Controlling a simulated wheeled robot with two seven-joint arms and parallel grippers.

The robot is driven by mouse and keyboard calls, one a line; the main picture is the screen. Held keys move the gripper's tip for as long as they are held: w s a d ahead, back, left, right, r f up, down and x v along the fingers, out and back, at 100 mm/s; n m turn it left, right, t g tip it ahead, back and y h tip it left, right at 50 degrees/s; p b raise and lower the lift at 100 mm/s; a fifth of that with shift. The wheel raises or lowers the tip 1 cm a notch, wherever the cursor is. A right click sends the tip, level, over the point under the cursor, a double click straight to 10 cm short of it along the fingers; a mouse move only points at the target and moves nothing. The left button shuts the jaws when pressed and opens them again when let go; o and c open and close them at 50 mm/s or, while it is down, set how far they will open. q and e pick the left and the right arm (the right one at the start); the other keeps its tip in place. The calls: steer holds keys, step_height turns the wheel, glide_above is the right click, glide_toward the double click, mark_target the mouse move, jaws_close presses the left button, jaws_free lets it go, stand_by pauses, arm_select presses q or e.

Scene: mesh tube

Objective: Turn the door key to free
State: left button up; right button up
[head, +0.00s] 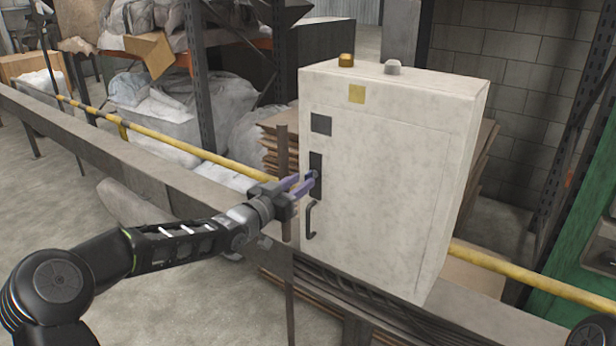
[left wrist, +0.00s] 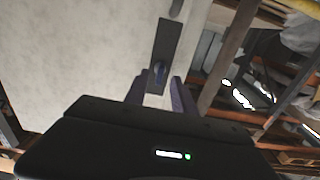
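A pale cabinet (head: 400,180) stands upright with its door facing me. A dark lock plate (head: 316,162) sits near the door's left edge, and it also shows in the left wrist view (left wrist: 168,45). The key (left wrist: 158,69) shows as a small dark blue-grey knob on the plate; its exact angle is hard to tell. A dark curved handle (head: 310,220) is below the plate. My left gripper (head: 308,182) is at the lower part of the plate. Its two purple fingers (left wrist: 160,88) are apart, just short of or around the key. My right gripper is not in view.
A yellow rail (head: 190,148) and a grey beam (head: 130,140) run behind the arm towards the cabinet. A dark post (head: 284,170) stands close left of the gripper. Stacked brown boards (head: 270,150) are behind the cabinet. The floor at front left is open.

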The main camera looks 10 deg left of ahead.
mark_target(305, 179)
arm_select(q)
steer(key=shift+x, duration=1.95)
jaws_close()
